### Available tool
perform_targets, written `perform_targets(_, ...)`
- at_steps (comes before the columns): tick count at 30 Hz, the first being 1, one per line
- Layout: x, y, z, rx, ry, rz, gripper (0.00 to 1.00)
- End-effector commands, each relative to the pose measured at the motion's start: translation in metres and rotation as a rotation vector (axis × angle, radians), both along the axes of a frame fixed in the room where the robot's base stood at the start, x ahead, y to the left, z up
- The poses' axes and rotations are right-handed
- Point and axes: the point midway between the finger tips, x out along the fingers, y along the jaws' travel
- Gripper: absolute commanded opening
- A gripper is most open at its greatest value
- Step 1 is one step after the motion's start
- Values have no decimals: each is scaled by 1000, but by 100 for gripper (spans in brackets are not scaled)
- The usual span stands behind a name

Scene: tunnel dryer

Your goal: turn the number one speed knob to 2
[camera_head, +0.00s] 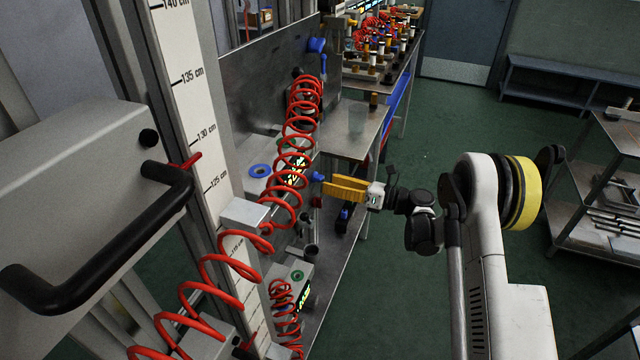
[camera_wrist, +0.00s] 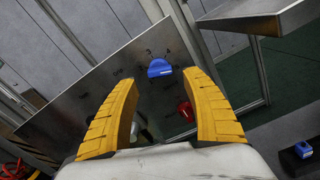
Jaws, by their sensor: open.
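A blue knob (camera_wrist: 159,68) sits on a steel panel (camera_wrist: 90,95) in the wrist view, with small printed marks around its upper side; a 3 and a 4 seem readable. Its setting cannot be told. My gripper (camera_head: 326,188) has yellow fingers that are apart and empty. In the wrist view the blue knob shows between the fingertips, with no visible contact. In the head view a blue knob (camera_head: 318,177) is just left of the fingertips. No label naming a number one knob is readable.
A red knob (camera_wrist: 185,110) is below the blue one, near the right finger. A second blue knob (camera_head: 317,45) is higher on the panel. Red coiled hoses (camera_head: 304,100) hang left of my gripper.

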Motion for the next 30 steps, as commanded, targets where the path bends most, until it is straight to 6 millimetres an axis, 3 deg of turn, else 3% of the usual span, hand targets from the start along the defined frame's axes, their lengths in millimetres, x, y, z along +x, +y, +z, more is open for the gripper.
perform_targets(6, 10, 29, -1, -1, -1, 1, 56)
perform_targets(17, 13, 36, 1, -1, -1, -1, 56)
perform_targets(18, 13, 35, 1, -1, -1, -1, 52)
perform_targets(23, 13, 35, 1, -1, -1, -1, 3)
perform_targets(30, 13, 35, 1, -1, -2, -1, 2)
